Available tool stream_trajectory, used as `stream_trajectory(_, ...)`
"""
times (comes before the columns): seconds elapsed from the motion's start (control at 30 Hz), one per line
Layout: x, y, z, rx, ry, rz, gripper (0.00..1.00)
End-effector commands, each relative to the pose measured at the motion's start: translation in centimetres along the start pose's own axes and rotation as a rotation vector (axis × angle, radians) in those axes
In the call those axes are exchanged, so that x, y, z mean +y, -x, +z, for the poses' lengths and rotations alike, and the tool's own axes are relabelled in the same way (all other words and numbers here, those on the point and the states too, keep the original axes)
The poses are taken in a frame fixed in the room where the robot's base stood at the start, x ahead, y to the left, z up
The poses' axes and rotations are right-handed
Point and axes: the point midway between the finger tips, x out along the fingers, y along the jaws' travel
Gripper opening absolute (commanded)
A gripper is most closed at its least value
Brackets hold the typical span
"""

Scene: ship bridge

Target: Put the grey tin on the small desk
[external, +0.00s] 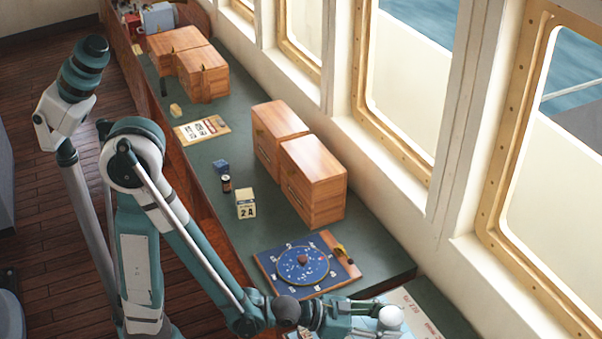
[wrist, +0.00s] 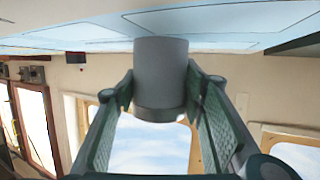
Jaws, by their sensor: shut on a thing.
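The grey tin (wrist: 160,80) is a plain cylinder between the two fingers of my gripper (wrist: 160,92) in the wrist view. The fingers press on its sides. One end of the tin overlaps the pale blue sheets along the top of that view; I cannot tell whether it touches them. In the external view my gripper (external: 372,318) is at the bottom edge, over pale printed sheets (external: 418,318) beyond the end of the long green counter. A small pale rounded shape shows at its tip. The small desk itself is mostly cut off or covered there.
The long green counter (external: 225,215) holds a blue dial board (external: 285,258), wooden boxes (external: 318,180), a calendar block (external: 245,204), a small dark jar (external: 226,183) and a blue block (external: 221,166). Windows (external: 400,80) line the right wall.

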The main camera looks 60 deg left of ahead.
Motion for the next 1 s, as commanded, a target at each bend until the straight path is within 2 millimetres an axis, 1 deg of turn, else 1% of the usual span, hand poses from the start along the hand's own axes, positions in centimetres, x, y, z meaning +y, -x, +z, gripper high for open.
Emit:
stream_trajectory(0.03, 0.0, 0.0, 0.1, 0.0, 0.0, 0.0, 0.22)
stream_trajectory(0.07, 0.0, 0.0, 0.1, 0.0, 0.0, 0.0, 0.44)
stream_trajectory(0.17, 0.0, 0.0, 0.0, 0.0, 0.0, 0.0, 0.57)
stream_trajectory(0.67, 0.0, 0.1, -0.1, 0.0, 0.0, 0.0, 0.57)
stream_trajectory(1.0, 0.0, 0.4, -1.3, 0.0, 0.0, 0.0, 0.57)
